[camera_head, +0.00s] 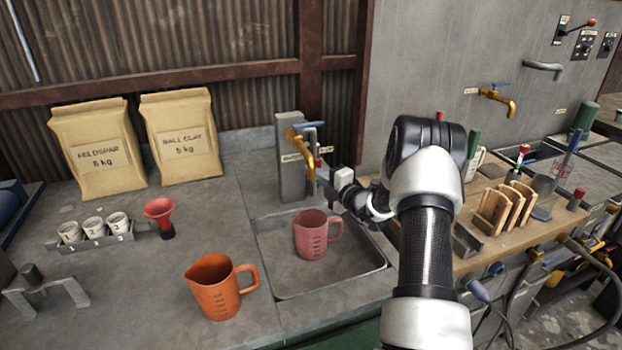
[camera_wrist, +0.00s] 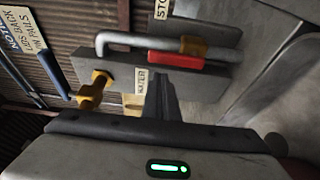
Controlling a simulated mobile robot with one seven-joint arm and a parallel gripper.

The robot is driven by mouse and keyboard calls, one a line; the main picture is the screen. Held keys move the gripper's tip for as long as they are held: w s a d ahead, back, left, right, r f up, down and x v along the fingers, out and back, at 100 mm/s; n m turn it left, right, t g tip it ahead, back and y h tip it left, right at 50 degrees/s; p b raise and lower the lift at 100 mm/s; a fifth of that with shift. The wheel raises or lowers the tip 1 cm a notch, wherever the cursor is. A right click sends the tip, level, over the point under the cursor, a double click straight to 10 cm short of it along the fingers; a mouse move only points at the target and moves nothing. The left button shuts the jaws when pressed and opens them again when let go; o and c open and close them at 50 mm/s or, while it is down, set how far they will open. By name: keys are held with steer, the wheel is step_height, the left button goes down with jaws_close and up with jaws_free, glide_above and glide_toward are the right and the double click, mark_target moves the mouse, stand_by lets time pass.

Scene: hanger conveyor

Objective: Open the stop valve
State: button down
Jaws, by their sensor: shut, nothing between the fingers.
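The stop valve shows in the wrist view as a red lever (camera_wrist: 175,60) by a brass body (camera_wrist: 193,47) on a grey pipe. A cut-off label beginning "STO" (camera_wrist: 162,9) is at the top edge. The grey post (camera_head: 291,175) carries a brass tap (camera_head: 304,145) with a blue handle (camera_head: 312,125); the tap also shows at the left of the wrist view (camera_wrist: 93,90). My gripper (camera_wrist: 160,82) is shut and empty, its fingertips close to the red lever. I cannot tell whether they touch. In the head view, the valve is hard to make out.
A pink measuring jug (camera_head: 312,240) stands in the sink (camera_head: 322,284) below the tap. An orange jug (camera_head: 216,292) stands on the counter to the left. A wooden rack (camera_head: 492,215) with tools is close to the right of my arm.

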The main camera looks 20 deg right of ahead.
steer(key=shift+d, duration=0.75)
steer(key=shift+d+m, duration=0.4)
steer(key=shift+d, duration=0.2)
steer(key=shift+a+r, duration=0.1)
